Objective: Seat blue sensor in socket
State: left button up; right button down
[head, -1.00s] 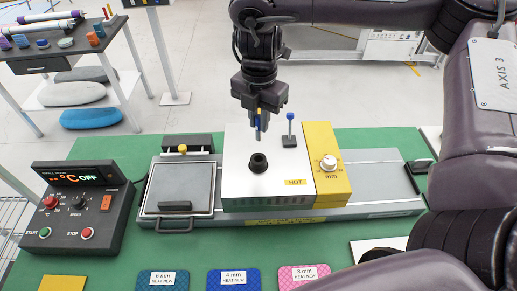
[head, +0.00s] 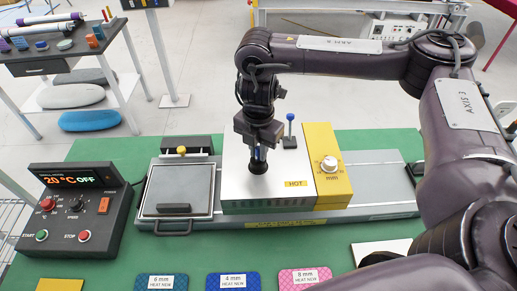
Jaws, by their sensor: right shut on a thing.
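My right gripper (head: 259,148) is shut on the blue sensor (head: 260,154), of which only a small blue part shows between the fingers. It is upright, directly over the black round socket (head: 258,167) on top of the white machine block marked HOT (head: 232,178). The sensor's lower end meets or enters the socket; I cannot tell how deep it sits, as the fingers and the socket rim hide it. My left gripper is not in view.
A blue-knobbed lever (head: 290,130) stands just right of the gripper. A yellow panel with a white mm dial (head: 329,164) is further right. The control box (head: 78,208) reads 20 °C OFF. Coloured boards (head: 233,281) lie along the front of the green table.

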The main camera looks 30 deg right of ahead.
aim_at(258, 148)
jog(key=shift+f, duration=0.15)
jog(key=c, duration=1.4)
grip_release()
notch_tip(258, 148, up, 12)
jog(key=shift+r, duration=0.2)
jog(key=shift+s+a+f, duration=0.1)
